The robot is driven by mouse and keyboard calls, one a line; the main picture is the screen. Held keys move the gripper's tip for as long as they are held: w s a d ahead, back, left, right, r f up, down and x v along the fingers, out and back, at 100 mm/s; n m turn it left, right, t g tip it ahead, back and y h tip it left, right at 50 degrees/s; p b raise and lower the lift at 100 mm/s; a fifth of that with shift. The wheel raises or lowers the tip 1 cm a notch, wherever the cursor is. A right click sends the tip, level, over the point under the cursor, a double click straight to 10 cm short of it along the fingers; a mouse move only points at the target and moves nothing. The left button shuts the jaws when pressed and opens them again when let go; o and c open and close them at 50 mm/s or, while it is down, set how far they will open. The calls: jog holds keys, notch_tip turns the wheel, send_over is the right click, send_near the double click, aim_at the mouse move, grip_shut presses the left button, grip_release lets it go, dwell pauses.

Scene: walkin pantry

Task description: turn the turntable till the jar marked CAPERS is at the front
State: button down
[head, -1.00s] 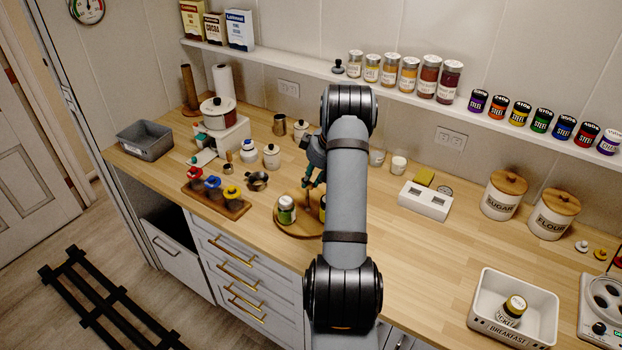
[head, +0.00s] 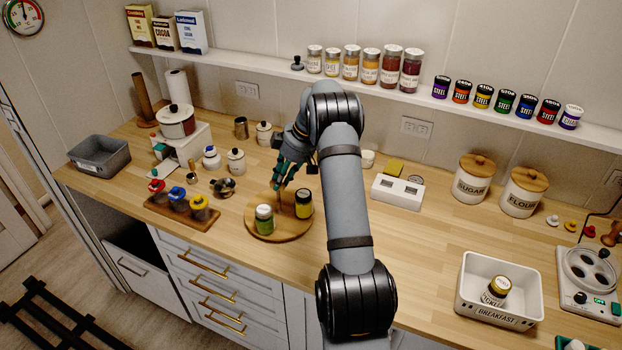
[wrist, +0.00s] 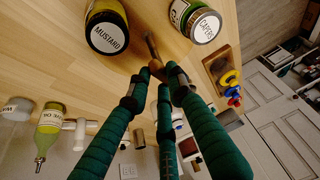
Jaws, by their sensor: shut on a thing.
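The round wooden turntable (head: 282,234) sits on the counter near its front edge. The CAPERS jar, green with a pale lid, (head: 264,219) stands at its front left; its lid label reads in the wrist view (wrist: 204,24). The MUSTARD jar, yellow with a dark rim, (head: 303,204) stands at its right, and also shows in the wrist view (wrist: 107,27). My gripper (head: 286,182) is over the turntable's back part, behind the jars. In the wrist view its green fingers (wrist: 157,70) are closed at a wooden peg (wrist: 152,45).
A rack with red, blue and yellow-topped items (head: 180,211) lies left of the turntable.

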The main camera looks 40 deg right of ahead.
jog(key=shift+d, duration=0.15)
jog(key=c, duration=1.6)
grip_release()
jog(key=shift+o, duration=0.3)
jog(key=shift+r, duration=0.15)
jog(key=v, duration=1.1)
jog(key=shift+s+r, duration=0.15)
jog(key=shift+r, duration=0.25)
jog(key=shift+f, duration=0.1)
